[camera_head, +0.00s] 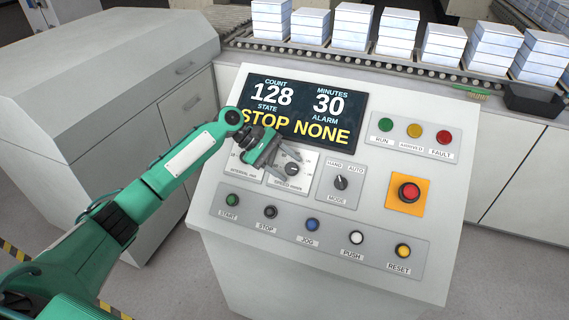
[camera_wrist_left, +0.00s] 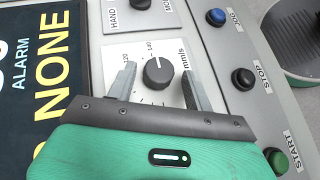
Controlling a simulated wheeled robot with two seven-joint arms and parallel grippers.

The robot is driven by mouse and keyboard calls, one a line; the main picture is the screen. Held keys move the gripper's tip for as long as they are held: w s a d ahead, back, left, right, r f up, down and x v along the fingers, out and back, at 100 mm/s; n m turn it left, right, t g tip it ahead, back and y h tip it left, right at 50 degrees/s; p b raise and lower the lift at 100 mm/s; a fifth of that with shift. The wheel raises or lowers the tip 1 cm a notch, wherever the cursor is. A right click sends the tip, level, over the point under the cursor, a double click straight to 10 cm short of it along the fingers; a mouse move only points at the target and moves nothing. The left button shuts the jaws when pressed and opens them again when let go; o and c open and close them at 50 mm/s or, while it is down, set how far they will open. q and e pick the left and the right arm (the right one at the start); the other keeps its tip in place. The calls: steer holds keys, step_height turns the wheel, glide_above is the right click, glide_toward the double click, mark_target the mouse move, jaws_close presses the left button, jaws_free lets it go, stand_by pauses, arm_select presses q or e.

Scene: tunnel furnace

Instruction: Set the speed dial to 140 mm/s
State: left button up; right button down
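The speed dial (camera_head: 291,169) is a dark round knob on a pale plate on the sloped console, below the display. In the left wrist view the knob (camera_wrist_left: 158,73) shows a short white mark near its top edge, on the side of the printed 140. I cannot tell its exact reading. My left gripper (camera_head: 292,166) is open at the dial. In the left wrist view its two grey fingers (camera_wrist_left: 158,78) stand on either side of the knob, with gaps visible. My right gripper is not in view.
The display (camera_head: 300,110) reads STOP and NONE. The mode switch (camera_head: 340,183) sits right of the dial, with a row of push buttons (camera_head: 312,224) below. A red emergency button (camera_head: 409,192) is farther right. A roller conveyor (camera_head: 400,66) with white stacks runs behind.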

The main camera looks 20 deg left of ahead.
arm_select(q)
steer(key=b+v, duration=0.3)
steer(key=v, duration=1)
steer(key=shift+a+r, duration=0.3)
